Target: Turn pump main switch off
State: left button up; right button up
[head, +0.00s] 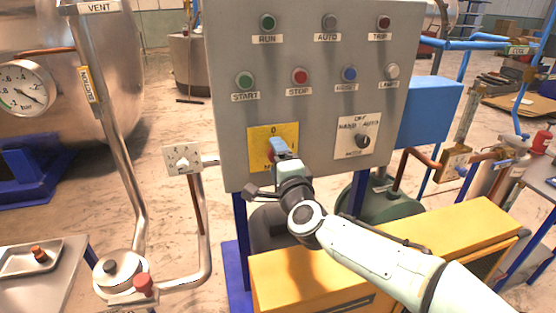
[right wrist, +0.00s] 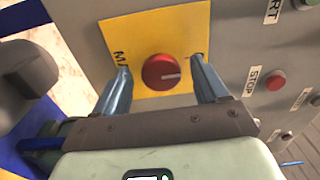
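The main switch is a red round knob (right wrist: 160,72) on a yellow plate (right wrist: 100,30), seen in the right wrist view. Its white line points right, away from the lettering at the plate's left edge. In the head view, the plate (head: 259,133) is low on the left of the grey control panel (head: 225,60), with a 0 at its top; my gripper largely hides the knob there. My right gripper (head: 281,150) is at the plate. Its two fingers are apart, one on each side of the knob, with gaps visible (right wrist: 161,66). My left gripper is out of view.
Above are the START (head: 245,81), STOP (head: 300,76) and RESET (head: 349,74) buttons. A black selector knob (head: 362,141) sits right of the main switch. A pipe with a small white plate (head: 182,159) stands left. A yellow cabinet (head: 290,272) is below.

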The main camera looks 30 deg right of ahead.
jog(key=b+v, duration=0.1)
jog(key=v, duration=1.2)
jog(key=shift+s, duration=0.2)
jog(key=shift+a, duration=0.1)
